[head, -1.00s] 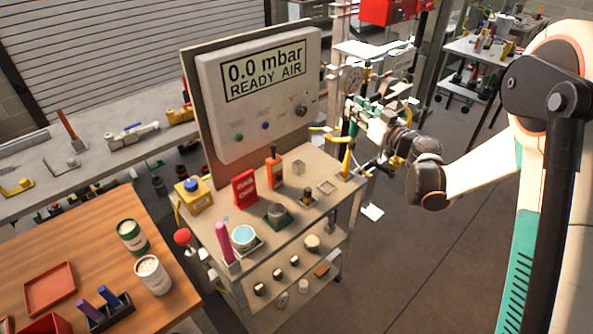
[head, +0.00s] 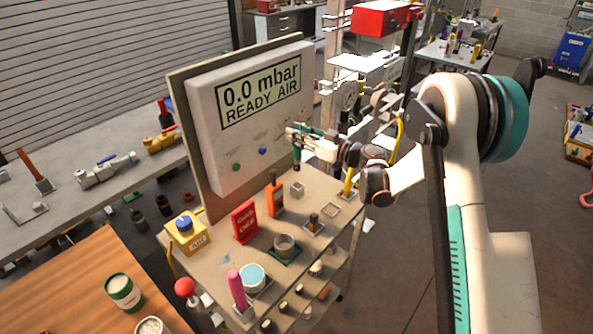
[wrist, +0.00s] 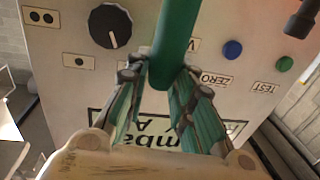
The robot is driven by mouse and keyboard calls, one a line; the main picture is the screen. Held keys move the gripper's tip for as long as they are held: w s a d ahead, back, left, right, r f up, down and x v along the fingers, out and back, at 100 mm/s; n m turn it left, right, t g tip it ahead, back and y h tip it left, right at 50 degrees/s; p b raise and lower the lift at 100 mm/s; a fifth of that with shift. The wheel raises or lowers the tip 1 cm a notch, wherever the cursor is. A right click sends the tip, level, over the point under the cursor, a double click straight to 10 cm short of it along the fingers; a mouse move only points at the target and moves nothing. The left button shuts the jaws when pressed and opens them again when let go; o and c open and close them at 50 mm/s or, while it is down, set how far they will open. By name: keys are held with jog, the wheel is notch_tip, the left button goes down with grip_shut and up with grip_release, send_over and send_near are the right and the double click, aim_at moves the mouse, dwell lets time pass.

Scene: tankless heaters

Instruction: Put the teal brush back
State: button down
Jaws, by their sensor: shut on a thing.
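My gripper (head: 298,132) is shut on the teal brush (head: 296,155), which hangs roughly upright below the fingers, in front of the right part of the panel. In the wrist view my gripper (wrist: 165,85) closes its two fingers around the brush's teal handle (wrist: 178,35); its far end is out of frame. A small square holder (head: 297,190) stands on the cart top (head: 225,258), below the brush in the head view. The brush appears above and apart from it. Another low square holder (head: 331,212) sits to its right and looks empty.
The display panel (head: 255,115) rises behind the cart top. An orange bottle (head: 275,197), a red box (head: 244,221), a grey round cup (head: 285,246) and a pink-handled thing (head: 237,285) stand on the cart. A yellow tool (head: 349,182) stands at the right.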

aim_at(298, 170)
notch_tip(298, 170, down, 12)
jog(key=shift+b, duration=1)
jog(key=shift+f, duration=0.1)
jog(key=c, duration=1.4)
grip_release()
jog(key=shift+o, duration=0.2)
